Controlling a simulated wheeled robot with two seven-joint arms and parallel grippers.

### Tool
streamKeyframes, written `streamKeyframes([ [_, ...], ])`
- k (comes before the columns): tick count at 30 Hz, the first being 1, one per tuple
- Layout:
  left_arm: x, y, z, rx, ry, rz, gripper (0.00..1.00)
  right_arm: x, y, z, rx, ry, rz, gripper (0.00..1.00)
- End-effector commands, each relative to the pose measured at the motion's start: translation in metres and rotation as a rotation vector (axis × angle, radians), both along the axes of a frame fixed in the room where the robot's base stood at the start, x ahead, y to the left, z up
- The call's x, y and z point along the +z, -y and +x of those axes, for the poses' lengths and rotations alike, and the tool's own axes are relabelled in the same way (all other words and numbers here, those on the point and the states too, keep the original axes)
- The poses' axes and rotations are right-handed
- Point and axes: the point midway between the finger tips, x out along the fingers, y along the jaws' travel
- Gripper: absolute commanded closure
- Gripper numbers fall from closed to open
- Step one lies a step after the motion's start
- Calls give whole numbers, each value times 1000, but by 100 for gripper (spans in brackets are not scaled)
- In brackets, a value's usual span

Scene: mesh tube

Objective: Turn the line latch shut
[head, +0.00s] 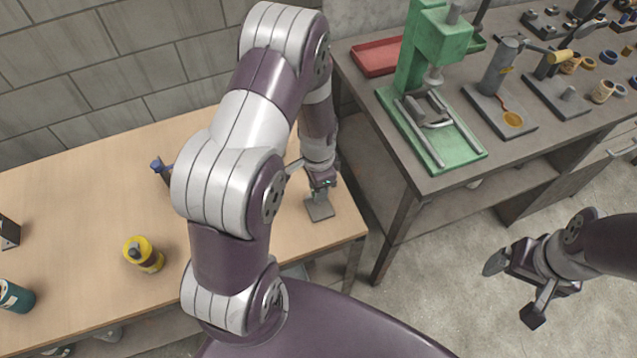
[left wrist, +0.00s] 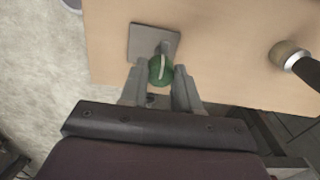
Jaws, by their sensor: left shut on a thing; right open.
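The line latch shows in the left wrist view as a round green knob (left wrist: 160,71) with a pale line, nearly upright in that picture. It stands at a square grey plate (left wrist: 141,42) near the edge of the wooden table. My left gripper (left wrist: 160,88) is shut on the knob, one finger on each side. In the head view the plate (head: 319,209) lies near the table's right corner, with my left gripper (head: 321,184) right over it; the knob is hidden there. My right gripper (head: 514,289) is open and empty above the floor at the right.
A yellow bottle (head: 145,256), a teal can (head: 15,297) and a dark box (head: 7,232) stand on the wooden table (head: 75,205). A dark workbench (head: 455,175) at the right carries a green press (head: 430,110) and a red tray (head: 375,58).

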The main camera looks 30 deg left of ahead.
Motion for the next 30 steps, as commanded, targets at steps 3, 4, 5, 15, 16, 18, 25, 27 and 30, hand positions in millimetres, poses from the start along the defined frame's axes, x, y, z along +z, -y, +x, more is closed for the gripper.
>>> streamKeyframes([
  [3, 2, -1, 2, -23, 5, 1, 99, 2, 0, 0, 0, 0, 0, 8],
  [4, 2, -1, 2, -27, 5, 1, 100, 2, 0, 0, 0, 0, 0, 8],
  [5, 2, -1, 2, -30, 5, 1, 100, 2, 0, 0, 0, 0, 0, 8],
  [15, 2, -1, 2, -38, 6, 1, 99, 2, 0, 0, 0, 0, 0, 8],
  [16, 2, -1, 2, -38, 6, 1, 99, 2, 0, 0, 0, 0, 0, 8],
  [18, 2, -1, 2, -38, 6, 1, 99, 2, 0, 0, 0, 0, 0, 8],
  [25, 1, -1, 1, -37, 3, 1, 43, 2, 0, 0, 0, 0, 0, 8],
  [27, 1, 0, 1, -37, 3, 0, 43, 2, 0, 0, 0, 0, 0, 8],
  [30, 3, 0, 1, -37, 3, 1, 43, 1, 0, 0, 0, 0, 0, 8],
])
